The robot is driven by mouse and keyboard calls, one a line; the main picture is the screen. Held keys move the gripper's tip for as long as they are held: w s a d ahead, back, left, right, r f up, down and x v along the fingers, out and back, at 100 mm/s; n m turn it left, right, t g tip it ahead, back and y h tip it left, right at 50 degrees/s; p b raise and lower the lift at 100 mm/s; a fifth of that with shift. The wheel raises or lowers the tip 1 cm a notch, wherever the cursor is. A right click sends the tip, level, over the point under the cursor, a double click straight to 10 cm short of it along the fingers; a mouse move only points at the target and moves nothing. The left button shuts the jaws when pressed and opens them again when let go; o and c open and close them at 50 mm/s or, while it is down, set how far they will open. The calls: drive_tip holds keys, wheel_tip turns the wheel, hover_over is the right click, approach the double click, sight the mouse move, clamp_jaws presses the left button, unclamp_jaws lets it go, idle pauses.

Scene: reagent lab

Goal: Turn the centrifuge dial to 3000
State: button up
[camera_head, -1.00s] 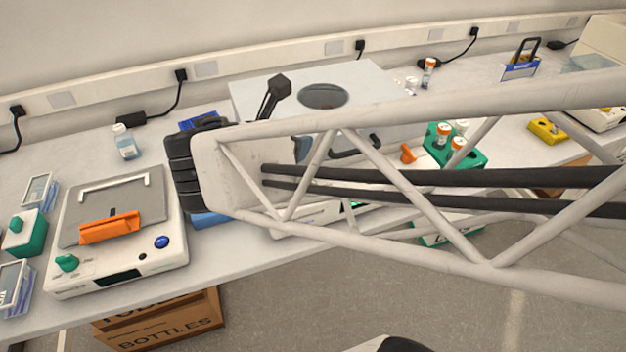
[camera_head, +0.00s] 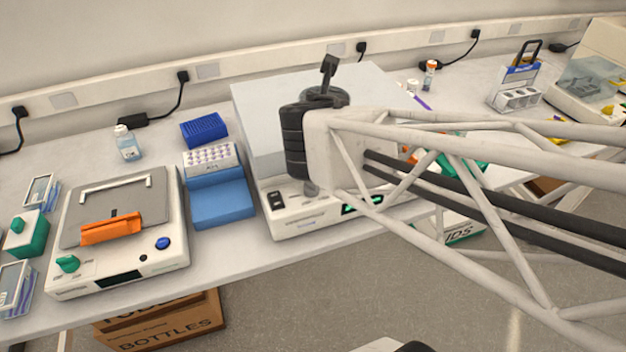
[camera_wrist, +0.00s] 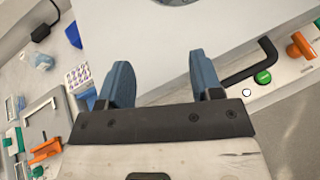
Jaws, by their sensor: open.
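The centrifuge (camera_head: 290,222) is a white box with a round window in its lid and a lit green display (camera_head: 362,205) on its front. My arm covers part of that front in the head view. In the wrist view, its pale lid (camera_wrist: 160,40) fills the middle. A black handle (camera_wrist: 255,62) and a green knob (camera_wrist: 263,77) show at the right; I cannot tell whether this knob is the dial, and no 3000 mark is readable. My gripper (camera_wrist: 162,78) is open and empty, its blue-grey fingers over the lid, left of the knob. In the head view its fingers are largely hidden.
Left of the centrifuge stand a blue tray (camera_head: 222,203), a tube rack (camera_head: 210,160) and a blue rack (camera_head: 204,130). Further left is a white device (camera_head: 172,255) with an orange handle (camera_head: 110,230). A bottle (camera_head: 127,145) stands behind it.

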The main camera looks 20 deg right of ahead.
drive_tip(key=shift+s+d+r+n+y, duration=0.55)
drive_tip(key=shift+s+d+n+y, duration=0.95)
drive_tip(key=shift+s+n+y, duration=3.65)
approach(312, 183)
drive_tip(key=w, duration=0.1)
drive_tip(key=shift+w+a+f, duration=0.2)
drive_tip(key=shift+a+f, duration=0.15)
drive_tip(key=shift+w+a, duration=0.1)
drive_tip(key=shift+w, duration=0.1)
drive_tip(key=shift+x, duration=3.65)
